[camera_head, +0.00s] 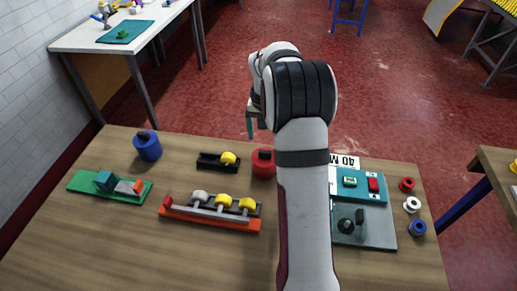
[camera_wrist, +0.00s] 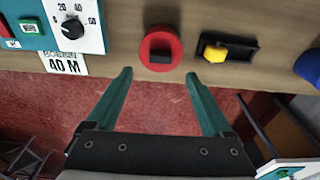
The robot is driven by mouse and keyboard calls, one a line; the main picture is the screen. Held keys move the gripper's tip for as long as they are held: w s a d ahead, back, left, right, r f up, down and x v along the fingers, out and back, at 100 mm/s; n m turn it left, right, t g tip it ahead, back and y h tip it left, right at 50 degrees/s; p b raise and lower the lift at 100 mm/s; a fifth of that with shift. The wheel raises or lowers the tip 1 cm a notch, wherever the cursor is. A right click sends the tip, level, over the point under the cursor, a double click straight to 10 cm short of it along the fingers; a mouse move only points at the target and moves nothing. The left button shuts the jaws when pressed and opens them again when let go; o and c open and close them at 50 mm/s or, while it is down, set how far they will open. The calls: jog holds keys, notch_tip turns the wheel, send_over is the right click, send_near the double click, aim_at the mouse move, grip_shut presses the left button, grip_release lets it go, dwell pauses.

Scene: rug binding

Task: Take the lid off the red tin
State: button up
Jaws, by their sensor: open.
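The red tin (camera_head: 263,163) stands near the far edge of the wooden table, partly hidden behind my arm in the head view. In the wrist view the red tin (camera_wrist: 160,48) shows from above as a red disc with a dark block-shaped handle on top. A lid seam cannot be made out. My gripper (camera_wrist: 158,75) is open and empty, its two green fingers pointing toward the tin. The fingertips lie just short of the tin in the wrist view, apart from it.
A black tray with a yellow knob (camera_head: 228,158) sits left of the tin, and a blue tin (camera_head: 147,146) farther left. A control panel (camera_head: 362,186) and a "40 M" label (camera_wrist: 66,64) are to the right. An orange rack (camera_head: 210,218) lies nearer. Bare table (camera_head: 120,245) is front left.

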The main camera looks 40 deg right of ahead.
aim_at(265, 151)
jog(key=f, duration=0.5)
jog(key=w+f, duration=0.1)
jog(key=f, duration=0.2)
jog(key=shift+d, duration=0.4)
grip_shut()
